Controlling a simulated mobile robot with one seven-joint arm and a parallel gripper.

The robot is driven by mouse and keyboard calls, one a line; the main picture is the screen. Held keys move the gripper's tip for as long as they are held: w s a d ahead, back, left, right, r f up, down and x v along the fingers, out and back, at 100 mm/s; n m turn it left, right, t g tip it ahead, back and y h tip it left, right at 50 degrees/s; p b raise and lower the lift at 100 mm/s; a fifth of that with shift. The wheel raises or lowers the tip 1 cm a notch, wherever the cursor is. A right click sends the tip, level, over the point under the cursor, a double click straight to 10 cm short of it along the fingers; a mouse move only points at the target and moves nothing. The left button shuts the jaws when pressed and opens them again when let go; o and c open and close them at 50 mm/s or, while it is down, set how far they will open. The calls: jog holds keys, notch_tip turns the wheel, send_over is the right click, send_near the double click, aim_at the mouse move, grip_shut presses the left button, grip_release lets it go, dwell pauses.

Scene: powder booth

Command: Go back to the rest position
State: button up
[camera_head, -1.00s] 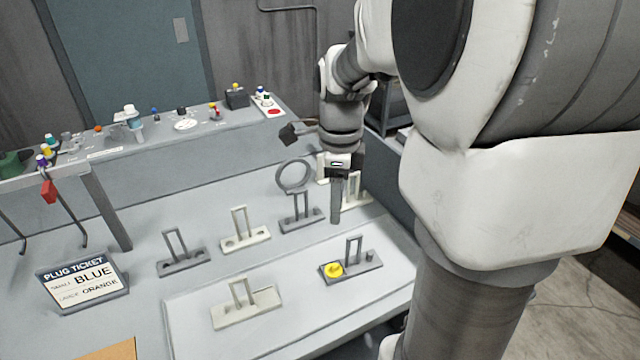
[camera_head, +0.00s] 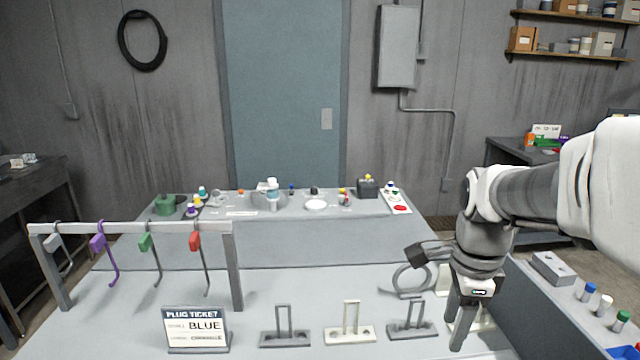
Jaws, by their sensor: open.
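My gripper (camera_head: 466,318) is at the lower right of the head view, at the end of my white and grey arm. It points down, its fingers apart and with nothing seen between them. It is over the right end of the bench, in front of a pale bracket (camera_head: 484,322) that it partly hides. A grey ring-shaped part (camera_head: 398,281) stands just left of it. A dark grey bracket (camera_head: 411,329) stands left of the fingers.
A cream bracket (camera_head: 349,334) and another grey bracket (camera_head: 284,338) stand further left. The plug ticket (camera_head: 197,348) reads BLUE on its upper line. A rack (camera_head: 130,227) holds coloured hooks. A raised shelf (camera_head: 240,212) carries small parts. A side ledge (camera_head: 560,310) holds coloured plugs.

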jog(key=s+a+r+n+t, duration=0.2)
jog(key=s+a+n, duration=0.2)
jog(key=n, duration=0.6)
jog(key=s+a+r+n+t, duration=0.2)
jog(key=s+a+n, duration=0.2)
jog(key=n, duration=0.6)
jog(key=s, duration=0.2)
jog(key=shift+s+t, duration=0.3)
jog(key=shift+a, duration=0.1)
